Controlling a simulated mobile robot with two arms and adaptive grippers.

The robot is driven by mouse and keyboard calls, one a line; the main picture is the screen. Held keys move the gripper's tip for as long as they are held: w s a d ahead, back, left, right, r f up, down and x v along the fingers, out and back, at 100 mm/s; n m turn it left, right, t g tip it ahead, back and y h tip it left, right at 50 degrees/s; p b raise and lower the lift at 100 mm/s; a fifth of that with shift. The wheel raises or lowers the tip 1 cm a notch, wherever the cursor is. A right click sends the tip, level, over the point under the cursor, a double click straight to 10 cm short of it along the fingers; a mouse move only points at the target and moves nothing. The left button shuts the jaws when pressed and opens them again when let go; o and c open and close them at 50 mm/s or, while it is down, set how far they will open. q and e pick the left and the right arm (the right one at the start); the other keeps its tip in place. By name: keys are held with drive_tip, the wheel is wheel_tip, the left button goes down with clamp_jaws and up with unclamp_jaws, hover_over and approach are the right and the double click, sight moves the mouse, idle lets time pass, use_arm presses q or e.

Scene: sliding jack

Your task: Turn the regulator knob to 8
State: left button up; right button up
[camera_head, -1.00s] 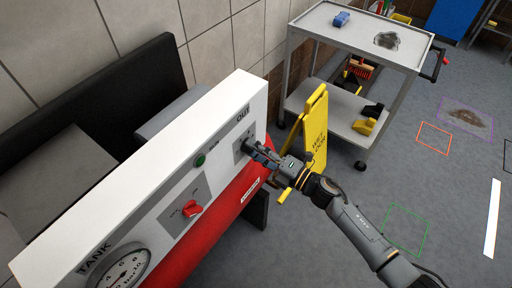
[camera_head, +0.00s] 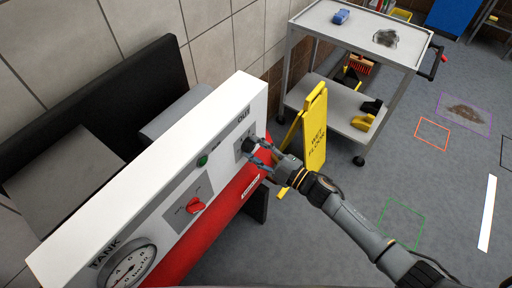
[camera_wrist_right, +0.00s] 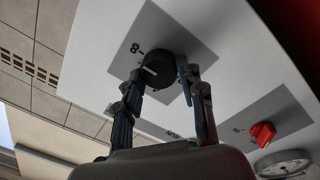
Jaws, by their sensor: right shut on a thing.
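The regulator knob (camera_head: 249,144) is a round black knob on a grey plate (camera_head: 238,151) near the OUT end of the white and red machine. In the right wrist view the knob (camera_wrist_right: 158,70) has a white pointer line on its left part. A printed 8 (camera_wrist_right: 135,47) with a dash stands up and left of it; the pointer lies a little below that dash. My right gripper (camera_head: 256,154) is shut on the knob, one finger on each side. It also shows in the right wrist view (camera_wrist_right: 163,92). My left gripper is out of view.
A red switch (camera_head: 195,206), a green button (camera_head: 202,160) and the TANK gauge (camera_head: 128,268) sit on the same panel. A yellow wet floor sign (camera_head: 314,130) stands close behind my right gripper. A grey cart (camera_head: 345,100) stands beyond it.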

idle(0.6)
drive_tip(key=o, duration=1.2)
drive_tip(key=shift+c, duration=0.2)
drive_tip(key=v, duration=1.2)
drive_tip(key=d+f+m+t+h, duration=0.1)
drive_tip(key=d+f+m+h, duration=0.25)
drive_tip(key=f, duration=0.35)
drive_tip(key=d+f+m+h, duration=0.3)
drive_tip(key=f+m, duration=0.1)
drive_tip(key=f, duration=0.3)
drive_tip(key=s+d+f+m+g+h, duration=0.1)
drive_tip(key=s+d+f+m+h, duration=0.25)
drive_tip(key=f, duration=0.45)
drive_tip(key=s+d+f+m+g+h, duration=0.2)
drive_tip(key=s+d+f, duration=0.1)
drive_tip(key=s+f, duration=0.3)
drive_tip(key=s+f+m+g+h, duration=0.1)
drive_tip(key=s+f+m+g, duration=0.1)
drive_tip(key=s+f, duration=0.3)
drive_tip(key=s+f+m+g+h, duration=0.1)
drive_tip(key=s+f+g, duration=0.2)
drive_tip(key=s, duration=1)
drive_tip(key=s+f+m+g, duration=0.2)
drive_tip(key=s+f+g, duration=0.1)
drive_tip(key=s+f, duration=0.4)
drive_tip(key=s, duration=0.3)
drive_tip(key=shift+d+f+m+h, duration=0.2)
drive_tip(key=shift+d+m+h, duration=0.1)
drive_tip(key=shift+d+h, duration=0.1)
